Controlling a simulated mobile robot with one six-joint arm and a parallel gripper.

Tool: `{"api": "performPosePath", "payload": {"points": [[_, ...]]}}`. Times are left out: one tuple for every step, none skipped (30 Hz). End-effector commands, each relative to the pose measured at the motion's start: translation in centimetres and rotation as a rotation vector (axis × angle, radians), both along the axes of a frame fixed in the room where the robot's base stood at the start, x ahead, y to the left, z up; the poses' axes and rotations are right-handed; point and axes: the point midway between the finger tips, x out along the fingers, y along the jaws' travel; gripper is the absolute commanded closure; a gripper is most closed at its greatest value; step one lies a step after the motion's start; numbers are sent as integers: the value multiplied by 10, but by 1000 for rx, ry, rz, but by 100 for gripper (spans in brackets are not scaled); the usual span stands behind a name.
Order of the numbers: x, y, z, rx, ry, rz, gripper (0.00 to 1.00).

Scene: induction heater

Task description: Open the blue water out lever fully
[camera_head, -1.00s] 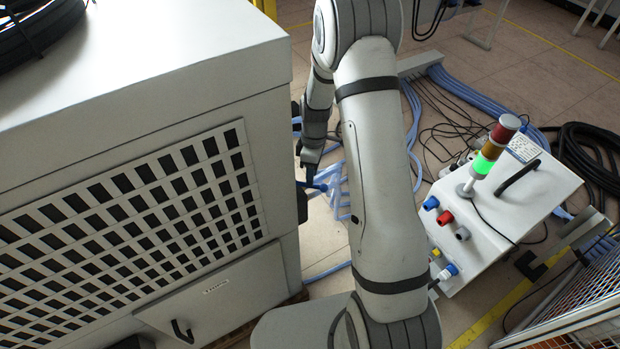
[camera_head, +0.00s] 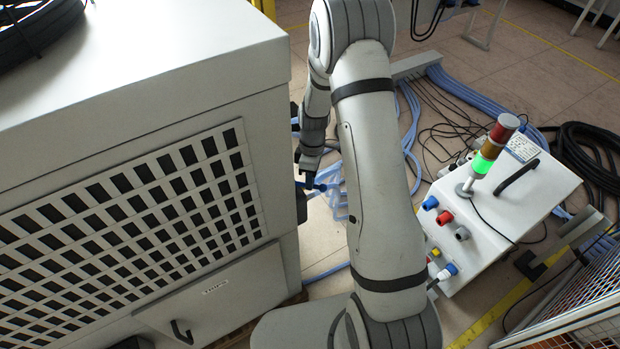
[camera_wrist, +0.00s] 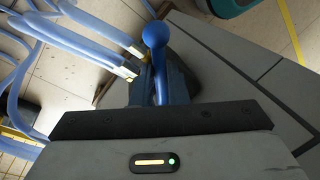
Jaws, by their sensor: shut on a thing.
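The blue lever (camera_wrist: 155,40) shows in the wrist view as a rounded blue end and a stem, just beyond the dark front edge of my gripper (camera_wrist: 158,104). My gripper is shut on the lever; the contact itself is partly hidden by the gripper body. In the head view my gripper (camera_head: 308,174) is at the right side of the large grey cabinet (camera_head: 150,200), and a small part of the blue lever (camera_head: 317,187) shows beside its tip. The valve body behind the lever is mostly hidden.
Light blue hoses (camera_wrist: 85,45) with brass-coloured fittings run close beside the lever. A white box with a lit signal tower (camera_head: 489,150) stands on the floor to the right of my arm. Cables and more hoses lie on the floor behind.

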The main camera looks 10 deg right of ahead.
Motion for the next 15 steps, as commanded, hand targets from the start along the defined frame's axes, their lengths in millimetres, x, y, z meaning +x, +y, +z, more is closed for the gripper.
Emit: {"api": "performPosePath", "payload": {"points": [[0,0,0,0,0,0,100],[0,0,0,0,-1,0,100],[0,0,0,0,-1,0,100],[0,0,0,0,-1,0,100],[0,0,0,0,-1,0,100],[0,0,0,0,-1,0,100],[0,0,0,0,-1,0,100],[0,0,0,0,-1,0,100],[0,0,0,0,-1,1,100],[0,0,0,0,-1,1,100],[0,0,0,0,-1,3,100],[1,0,0,0,-1,6,100],[1,0,0,0,-1,10,100],[1,0,0,0,-1,16,100],[2,0,0,-1,-1,25,100]]}}
